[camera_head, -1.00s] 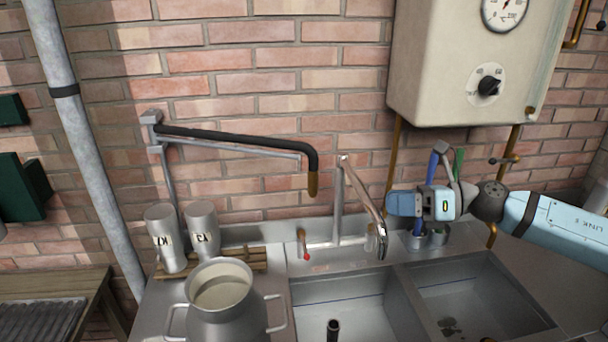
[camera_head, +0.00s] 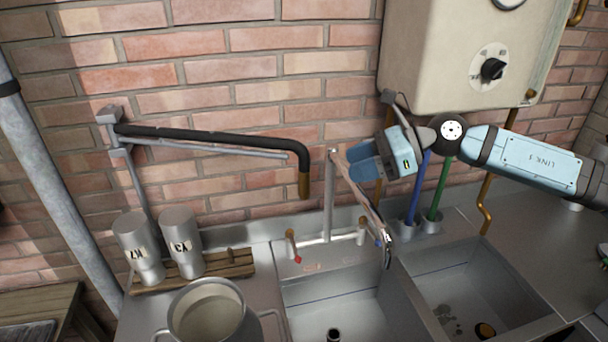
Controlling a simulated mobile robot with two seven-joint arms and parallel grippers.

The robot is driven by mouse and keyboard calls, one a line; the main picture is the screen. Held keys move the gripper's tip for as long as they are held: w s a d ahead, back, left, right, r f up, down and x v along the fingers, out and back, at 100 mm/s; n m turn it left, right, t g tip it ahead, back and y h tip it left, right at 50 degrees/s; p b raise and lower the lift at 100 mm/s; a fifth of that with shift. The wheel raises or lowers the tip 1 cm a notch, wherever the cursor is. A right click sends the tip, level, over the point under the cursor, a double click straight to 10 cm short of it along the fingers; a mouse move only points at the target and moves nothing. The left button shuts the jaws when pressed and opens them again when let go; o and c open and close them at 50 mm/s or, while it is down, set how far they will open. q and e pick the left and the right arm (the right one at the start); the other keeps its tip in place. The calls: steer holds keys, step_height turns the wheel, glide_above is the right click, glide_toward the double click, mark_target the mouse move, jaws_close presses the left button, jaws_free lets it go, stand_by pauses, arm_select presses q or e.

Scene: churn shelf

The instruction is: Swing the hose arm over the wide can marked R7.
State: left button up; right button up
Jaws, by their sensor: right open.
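The hose arm (camera_head: 215,137) is a black hose on a grey wall bracket, pointing right, with a brass nozzle (camera_head: 304,185) hanging down over the back of the sink area. A wide metal can (camera_head: 250,327) with side handles stands at the bottom, left of the sink, cut off by the picture edge. Its top is open; no R7 mark shows on it. The nozzle is behind it and to its right. My left gripper is out of view.
Two narrow cans (camera_head: 138,250) and (camera_head: 181,243) with dark lettering stand on a wooden rack (camera_head: 240,263). The tap (camera_head: 330,200) and its spout stand close to my right gripper. Brushes (camera_head: 440,185) and a boiler (camera_head: 450,60) are at the right.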

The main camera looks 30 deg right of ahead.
mark_target(305, 176)
steer(key=p+x, duration=0.3)
steer(key=x, duration=0.6)
steer(key=shift+w+a, duration=0.25)
steer(key=shift+a, duration=0.1)
steer(key=shift+w+a+f+p, duration=0.25)
steer(key=shift+a+f+p, duration=0.1)
steer(key=shift+a, duration=0.1)
jaws_close()
